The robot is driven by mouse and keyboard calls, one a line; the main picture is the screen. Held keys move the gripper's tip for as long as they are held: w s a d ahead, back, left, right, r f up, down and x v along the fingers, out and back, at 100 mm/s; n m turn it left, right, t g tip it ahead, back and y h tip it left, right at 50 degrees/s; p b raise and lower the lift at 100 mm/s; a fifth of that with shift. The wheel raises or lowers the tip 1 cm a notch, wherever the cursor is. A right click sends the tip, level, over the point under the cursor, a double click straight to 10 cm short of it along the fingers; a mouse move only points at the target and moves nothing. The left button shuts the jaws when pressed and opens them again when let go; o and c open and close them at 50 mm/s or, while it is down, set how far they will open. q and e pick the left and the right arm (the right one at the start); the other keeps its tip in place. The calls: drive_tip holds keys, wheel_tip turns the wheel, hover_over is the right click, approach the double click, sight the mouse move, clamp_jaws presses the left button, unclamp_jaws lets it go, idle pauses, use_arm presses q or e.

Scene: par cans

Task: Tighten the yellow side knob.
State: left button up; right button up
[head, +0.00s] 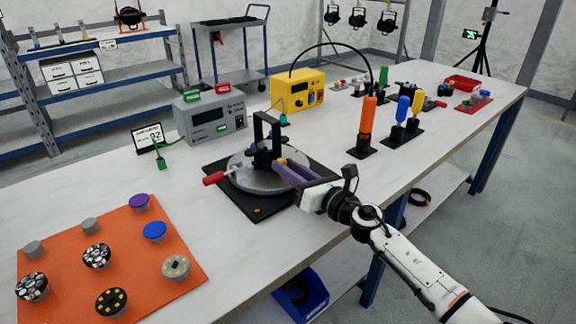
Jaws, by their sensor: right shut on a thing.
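A black upright bracket (259,128) stands on a round grey plate (245,180), which sits on a black square base (262,213). The yellow side knob (282,162) is at the right side of the bracket, mostly hidden by my fingers. My right gripper (287,168), with purple-grey fingers, reaches in from the right and is shut on the yellow knob. A red handle (214,178) sticks out to the left of the round plate. A teal knob (283,119) shows near the bracket's top right. My left gripper is not in view.
A grey instrument (208,117) and a yellow one (297,90) stand behind the fixture. Upright orange (369,110), blue and yellow handled tools stand to the right. An orange mat (130,250) with several knobs lies front left. The white table (215,255) is bare between mat and base.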

drive_tip(key=shift+m, duration=0.9)
drive_tip(key=o, duration=1.1)
drive_tip(key=shift+s+d, duration=0.2)
drive_tip(key=p+v, duration=0.2)
drive_tip(key=v, duration=0.7)
drive_tip(key=shift+s+d, duration=0.2)
drive_tip(key=shift+s, duration=0.15)
